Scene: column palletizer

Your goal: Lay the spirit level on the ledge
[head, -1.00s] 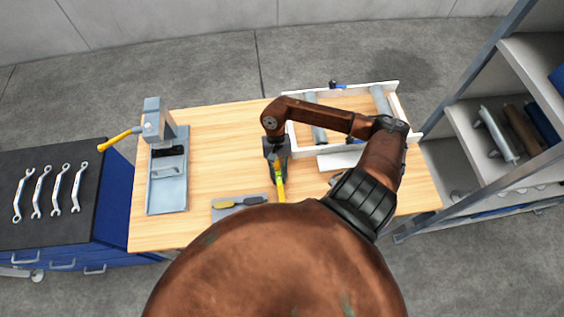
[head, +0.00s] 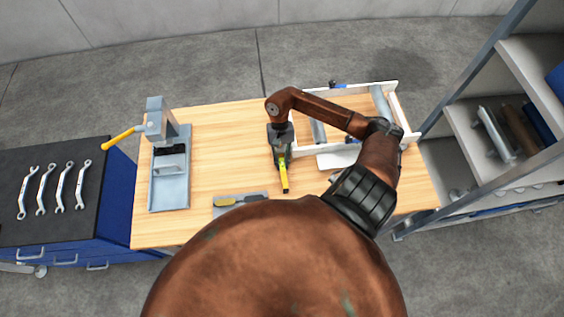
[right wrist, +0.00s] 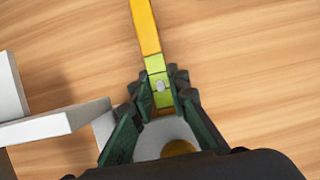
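The spirit level (head: 284,178) is a slim yellow bar with a green part. My right gripper (head: 281,152) holds it over the middle of the table, its far end pointing toward the front edge. In the right wrist view, the gripper (right wrist: 158,88) is closed around the green part of the level (right wrist: 146,28), with a finger on each side. A white ledge (head: 336,161) projects from the near side of a white frame, to the right of the gripper. White pieces, probably this ledge (right wrist: 50,127), show at left in the wrist view, apart from the level. My left gripper is out of view.
The white frame (head: 402,112) holds grey cylinders at the back right. A grey press with a yellow handle (head: 168,185) stands at left. A grey mat with a yellow-and-dark tool (head: 240,201) lies near the front. Shelves (head: 480,150) stand at right. Bare wood lies left of the gripper.

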